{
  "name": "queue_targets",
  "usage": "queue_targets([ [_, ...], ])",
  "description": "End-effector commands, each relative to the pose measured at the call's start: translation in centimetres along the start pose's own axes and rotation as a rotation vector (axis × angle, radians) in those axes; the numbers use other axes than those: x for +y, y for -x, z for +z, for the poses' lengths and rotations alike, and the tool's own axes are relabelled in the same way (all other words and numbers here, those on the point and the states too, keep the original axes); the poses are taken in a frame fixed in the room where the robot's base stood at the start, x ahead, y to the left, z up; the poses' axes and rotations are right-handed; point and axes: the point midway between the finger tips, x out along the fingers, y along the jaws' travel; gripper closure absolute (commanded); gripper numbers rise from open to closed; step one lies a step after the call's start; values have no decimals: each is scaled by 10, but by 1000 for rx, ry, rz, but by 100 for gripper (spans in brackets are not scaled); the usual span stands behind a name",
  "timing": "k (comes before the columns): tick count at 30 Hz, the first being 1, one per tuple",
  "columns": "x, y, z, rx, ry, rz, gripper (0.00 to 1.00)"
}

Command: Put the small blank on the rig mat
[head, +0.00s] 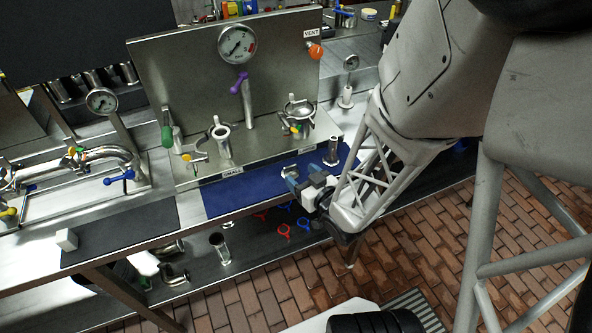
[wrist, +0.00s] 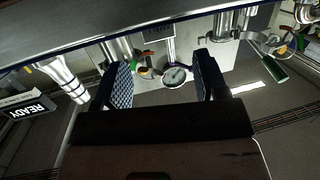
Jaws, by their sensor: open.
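My gripper (head: 308,170) is open over the right part of the blue mat (head: 235,195), in front of the steel rig panel. Its two blue padded fingers are spread in the wrist view (wrist: 162,85), with nothing seen held between them. A small pale metallic piece (head: 287,170) shows by the left fingertip; I cannot tell whether it is the small blank. An upright steel tube piece (head: 333,150) stands close to the other fingertip.
The rig panel (head: 285,50) carries a gauge (head: 238,45), purple and green handles and open pipe stubs. A "SMALL" label (head: 232,171) is on its front ledge. Red and blue clamps (head: 285,230) and a steel tube (head: 220,247) lie on the lower shelf. The blue mat's left part is clear.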

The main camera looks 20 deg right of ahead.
Motion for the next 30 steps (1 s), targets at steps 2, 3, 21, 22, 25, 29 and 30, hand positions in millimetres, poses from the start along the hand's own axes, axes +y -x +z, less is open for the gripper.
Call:
queue_targets([
  [2,1,8,0,1,0,2,34],
  [3,1,13,0,1,0,2,34],
  [21,1,56,0,1,1,0,34],
  [22,0,57,0,1,1,0,34],
  [25,0,59,0,1,0,0,34],
  [29,0,59,0,0,0,0,34],
  [30,0,59,0,0,0,-1,34],
])
